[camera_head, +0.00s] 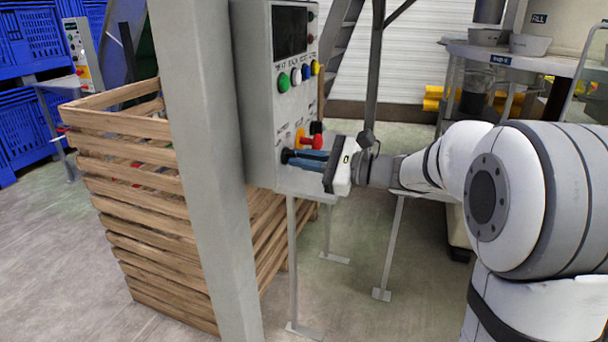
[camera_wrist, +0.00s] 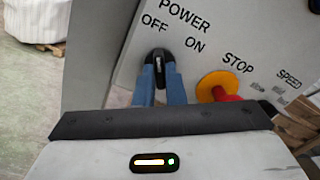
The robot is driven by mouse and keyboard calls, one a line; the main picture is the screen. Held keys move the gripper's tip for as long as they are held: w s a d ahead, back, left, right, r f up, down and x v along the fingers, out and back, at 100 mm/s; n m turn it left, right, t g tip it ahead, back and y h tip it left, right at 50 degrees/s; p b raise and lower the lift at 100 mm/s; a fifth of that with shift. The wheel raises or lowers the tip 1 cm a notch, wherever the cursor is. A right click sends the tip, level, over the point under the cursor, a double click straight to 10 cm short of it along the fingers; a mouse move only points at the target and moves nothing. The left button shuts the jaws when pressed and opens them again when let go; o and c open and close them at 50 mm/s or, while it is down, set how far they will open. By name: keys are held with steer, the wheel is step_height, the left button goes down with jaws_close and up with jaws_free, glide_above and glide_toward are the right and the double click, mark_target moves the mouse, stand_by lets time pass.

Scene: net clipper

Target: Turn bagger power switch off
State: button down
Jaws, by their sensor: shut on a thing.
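The bagger power switch (camera_wrist: 160,57) is a black rotary knob with a pale mark, below the words POWER, OFF and ON in the wrist view. Its handle stands nearly upright in that picture, with its top towards OFF. My gripper (camera_wrist: 161,78) has one blue finger on each side of the knob and is shut on it. In the head view my gripper (camera_head: 291,157) reaches in from the right to the lower part of the grey control panel (camera_head: 258,95). The fingers largely hide the knob there.
A red stop button with a yellow collar (camera_wrist: 211,85) sits close right of my fingers. Green, white, blue and yellow buttons (camera_head: 295,77) are higher on the panel. A grey post (camera_head: 205,130) and a slatted wooden crate (camera_head: 140,190) stand to the left.

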steer(key=shift+f+n+b, duration=0.1)
steer(key=shift+n+b, duration=1.2)
steer(key=shift+b, duration=0.05)
steer(key=c, duration=1.5)
jaws_free()
steer(key=v, duration=0.7)
steer(key=shift+s+d, duration=0.15)
steer(key=shift+d, duration=0.15)
